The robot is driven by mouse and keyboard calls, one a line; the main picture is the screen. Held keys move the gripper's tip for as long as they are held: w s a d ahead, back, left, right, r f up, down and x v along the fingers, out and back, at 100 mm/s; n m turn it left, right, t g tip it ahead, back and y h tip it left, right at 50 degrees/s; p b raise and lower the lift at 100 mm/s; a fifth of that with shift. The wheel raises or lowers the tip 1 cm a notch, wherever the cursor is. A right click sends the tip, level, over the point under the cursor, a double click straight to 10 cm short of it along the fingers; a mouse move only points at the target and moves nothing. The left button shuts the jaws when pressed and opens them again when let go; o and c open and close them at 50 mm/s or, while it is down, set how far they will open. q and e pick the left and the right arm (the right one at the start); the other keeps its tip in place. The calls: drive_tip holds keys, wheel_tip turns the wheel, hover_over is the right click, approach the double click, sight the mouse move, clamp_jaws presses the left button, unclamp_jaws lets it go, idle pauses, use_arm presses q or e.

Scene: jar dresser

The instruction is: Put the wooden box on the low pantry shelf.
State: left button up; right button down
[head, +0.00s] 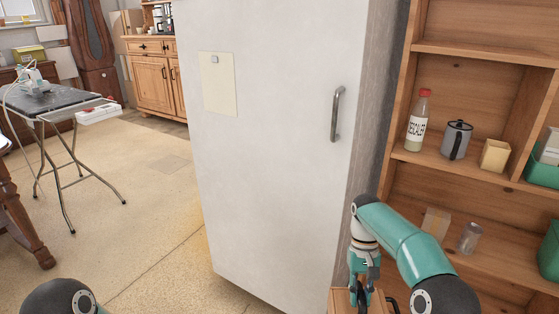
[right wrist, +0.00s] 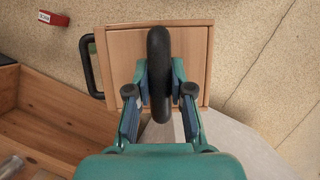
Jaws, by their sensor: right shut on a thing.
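The wooden box (head: 341,301) is a light brown box at the bottom of the head view, partly cut off by the frame edge. In the right wrist view its flat wooden face (right wrist: 192,60) shows with a black handle (right wrist: 158,70) across it. My right gripper (head: 362,292) is shut on this handle; its fingers (right wrist: 158,98) are on either side of it. The pantry (head: 470,50) stands at the right, and its lower shelf (head: 505,268) is right of the box. My left gripper is out of view.
A clear jar (head: 470,238) and a small pale block (head: 436,222) stand on the lower shelf. A bottle (head: 418,122), grey canister (head: 456,139) and green bin (head: 545,165) are above. A white fridge (head: 270,150) stands left of the pantry.

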drive_tip(key=s+r+m+y+p, duration=0.1)
drive_tip(key=s+r+p, duration=0.3)
drive_tip(key=r+p, duration=0.95)
drive_tip(key=s+r+m+p, duration=0.3)
drive_tip(key=r+p, duration=0.6)
drive_tip(key=r, duration=1)
wheel_tip(320, 180, down, 13)
drive_tip(key=n+h, duration=0.1)
drive_tip(key=n, duration=0.3)
drive_tip(key=shift+w+r+n, duration=0.15)
drive_tip(key=shift+r+n, duration=0.05)
drive_tip(key=shift+n, duration=0.1)
